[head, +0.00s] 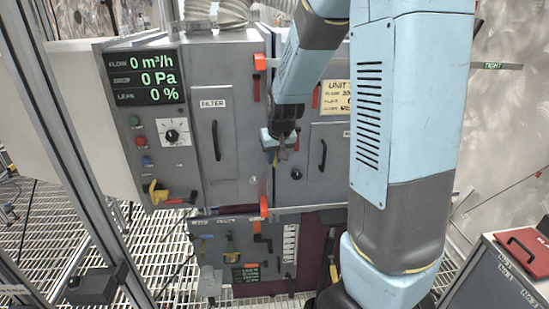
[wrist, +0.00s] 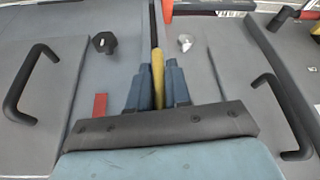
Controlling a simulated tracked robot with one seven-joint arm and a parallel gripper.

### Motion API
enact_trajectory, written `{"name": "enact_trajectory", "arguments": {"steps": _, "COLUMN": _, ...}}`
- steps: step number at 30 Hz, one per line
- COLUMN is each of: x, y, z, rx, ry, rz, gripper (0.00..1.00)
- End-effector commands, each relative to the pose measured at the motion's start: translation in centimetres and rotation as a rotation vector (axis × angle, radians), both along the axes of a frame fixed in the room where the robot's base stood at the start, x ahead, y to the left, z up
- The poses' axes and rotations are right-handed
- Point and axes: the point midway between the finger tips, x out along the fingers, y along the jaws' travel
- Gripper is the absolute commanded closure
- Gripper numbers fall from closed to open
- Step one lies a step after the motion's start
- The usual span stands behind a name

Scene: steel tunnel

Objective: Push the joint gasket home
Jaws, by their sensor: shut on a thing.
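My gripper (head: 281,148) is at the vertical joint between the filter cabinet (head: 232,150) and the cabinet to its right. In the wrist view, my blue-grey fingers (wrist: 157,92) are shut on a slim yellow piece (wrist: 158,76), which stands upright between them along the joint. A yellow bit also shows below the gripper in the head view (head: 276,160). A narrow black strip (wrist: 153,28), which looks like the joint gasket, runs along the seam beyond the fingertips. I cannot tell whether the yellow piece touches it, or how deep it sits. The fingers hide the nearer seam.
Black handles flank the joint on the left (wrist: 32,82) and right (wrist: 285,112). A dark knob (wrist: 103,42) and red tab (wrist: 100,105) lie close left of the fingers. Orange clamp parts sit at the joint's top (head: 262,62) and bottom (head: 263,206). A display (head: 145,77) reads zero.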

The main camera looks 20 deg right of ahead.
Motion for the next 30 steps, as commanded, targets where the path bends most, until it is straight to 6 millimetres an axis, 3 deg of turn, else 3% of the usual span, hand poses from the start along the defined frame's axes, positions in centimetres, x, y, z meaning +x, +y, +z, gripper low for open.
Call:
{"name": "enact_trajectory", "arguments": {"steps": 1, "x": 0.4, "y": 0.1, "z": 0.3, "rx": -0.002, "ry": -0.01, "rz": 0.004, "gripper": 1.0}}
{"name": "enact_trajectory", "arguments": {"steps": 2, "x": 0.4, "y": 0.1, "z": 0.3, "rx": -0.002, "ry": -0.011, "rz": 0.004, "gripper": 0.79}}
{"name": "enact_trajectory", "arguments": {"steps": 7, "x": 0.3, "y": 0.0, "z": 0.2, "rx": -0.001, "ry": -0.009, "rz": 0.002, "gripper": 0.63}}
{"name": "enact_trajectory", "arguments": {"steps": 19, "x": -0.1, "y": 0.0, "z": 0.9, "rx": -0.001, "ry": -0.007, "rz": 0.002, "gripper": 0.62}}
{"name": "enact_trajectory", "arguments": {"steps": 30, "x": -2.0, "y": 0.0, "z": 5.9, "rx": 0.0, "ry": -0.011, "rz": 0.001, "gripper": 0.62}}
